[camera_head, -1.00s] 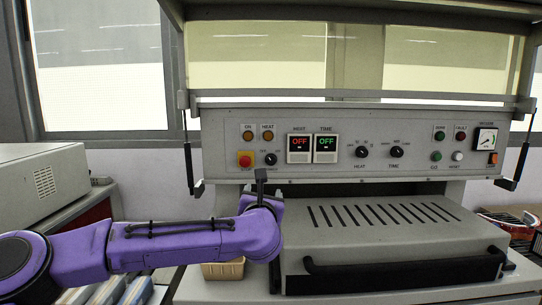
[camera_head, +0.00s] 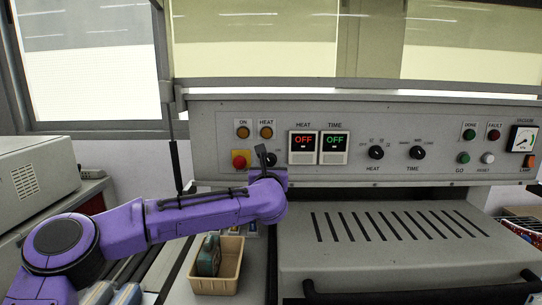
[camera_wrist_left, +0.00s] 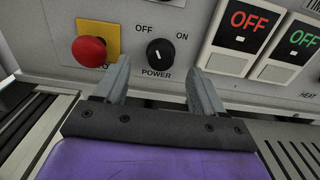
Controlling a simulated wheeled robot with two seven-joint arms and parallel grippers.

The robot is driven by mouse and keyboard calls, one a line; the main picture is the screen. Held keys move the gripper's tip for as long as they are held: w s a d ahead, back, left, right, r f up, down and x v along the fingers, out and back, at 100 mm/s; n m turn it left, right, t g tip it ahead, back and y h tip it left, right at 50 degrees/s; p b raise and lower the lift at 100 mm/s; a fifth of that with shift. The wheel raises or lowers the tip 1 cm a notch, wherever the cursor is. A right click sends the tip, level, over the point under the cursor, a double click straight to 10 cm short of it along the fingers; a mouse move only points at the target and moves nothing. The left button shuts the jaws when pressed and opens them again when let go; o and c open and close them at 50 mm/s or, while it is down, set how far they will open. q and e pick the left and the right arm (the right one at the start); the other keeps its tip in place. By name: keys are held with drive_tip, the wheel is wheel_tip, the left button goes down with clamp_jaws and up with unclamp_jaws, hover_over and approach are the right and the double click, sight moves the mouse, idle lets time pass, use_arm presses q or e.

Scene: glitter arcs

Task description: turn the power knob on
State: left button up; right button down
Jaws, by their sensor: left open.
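The power knob (camera_wrist_left: 160,52) is a black round knob with a white pointer line, between the OFF and ON labels and above the word POWER. Its pointer is near upright, tilted slightly to the left. In the head view the knob (camera_head: 270,159) is partly hidden by my left gripper (camera_head: 262,152). In the left wrist view my left gripper (camera_wrist_left: 160,82) is open, with one grey finger on each side of the knob and its tips just below it. I cannot tell whether the fingers touch the panel. My right gripper is not in view.
A red emergency button (camera_wrist_left: 90,51) on a yellow plate sits left of the knob. Two displays (camera_head: 303,147) reading OFF are to the right. Below are a slotted grey drawer (camera_head: 390,265) and a tan bin (camera_head: 228,265) holding a green-grey object.

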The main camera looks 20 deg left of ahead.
sight(270, 162)
use_arm(q)
drive_tip(key=x, duration=0.2)
drive_tip(key=p+x, duration=0.1)
drive_tip(key=x, duration=0.2)
drive_tip(key=shift+d+f, duration=0.1)
drive_tip(key=shift+f, duration=0.1)
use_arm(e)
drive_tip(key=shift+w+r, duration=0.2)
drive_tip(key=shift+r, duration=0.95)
use_arm(q)
drive_tip(key=shift+s+r, duration=0.1)
drive_tip(key=c, duration=1.1)
drive_tip(key=shift+o, duration=0.2)
